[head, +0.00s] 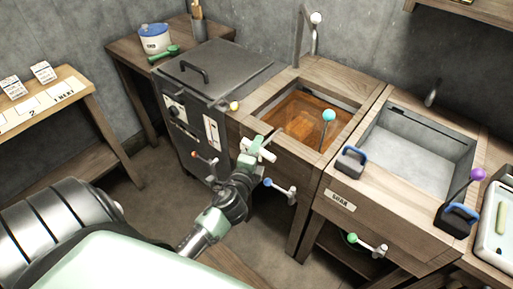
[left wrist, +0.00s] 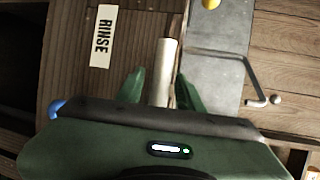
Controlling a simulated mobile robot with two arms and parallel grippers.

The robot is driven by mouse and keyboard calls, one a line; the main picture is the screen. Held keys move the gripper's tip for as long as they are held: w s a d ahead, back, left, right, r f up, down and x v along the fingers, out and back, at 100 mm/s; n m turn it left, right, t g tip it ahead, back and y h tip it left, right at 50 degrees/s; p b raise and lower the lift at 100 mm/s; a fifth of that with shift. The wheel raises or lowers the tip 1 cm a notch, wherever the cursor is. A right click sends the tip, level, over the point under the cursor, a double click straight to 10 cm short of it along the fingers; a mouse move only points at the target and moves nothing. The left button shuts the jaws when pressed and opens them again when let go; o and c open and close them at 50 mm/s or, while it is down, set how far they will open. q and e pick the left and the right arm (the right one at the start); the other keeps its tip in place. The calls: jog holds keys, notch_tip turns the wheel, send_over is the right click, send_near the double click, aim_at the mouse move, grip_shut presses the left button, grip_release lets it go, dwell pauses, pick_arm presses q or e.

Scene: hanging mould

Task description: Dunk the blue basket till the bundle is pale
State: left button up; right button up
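My left gripper (head: 264,146) is in front of the left basin. In the left wrist view its green fingers (left wrist: 160,88) look closed about a pale rod (left wrist: 165,72), one finger on each side. The left basin (head: 268,104) holds orange-brown liquid with a darker patch; a rod with a light-blue ball (head: 328,115) rises at its right edge. I cannot make out a basket or a bundle clearly. The SOAK basin (head: 452,141) holds grey water. A RINSE label (left wrist: 101,36) shows in the left wrist view. My right gripper is out of view.
Blue-tipped (head: 281,188) and green-tipped levers (head: 368,244) stick out in front. A lidded grey unit (head: 220,72) stands left; a white tray (head: 486,240) is far right.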

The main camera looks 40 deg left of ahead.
pick_arm(q)
grip_shut()
dwell(1.2)
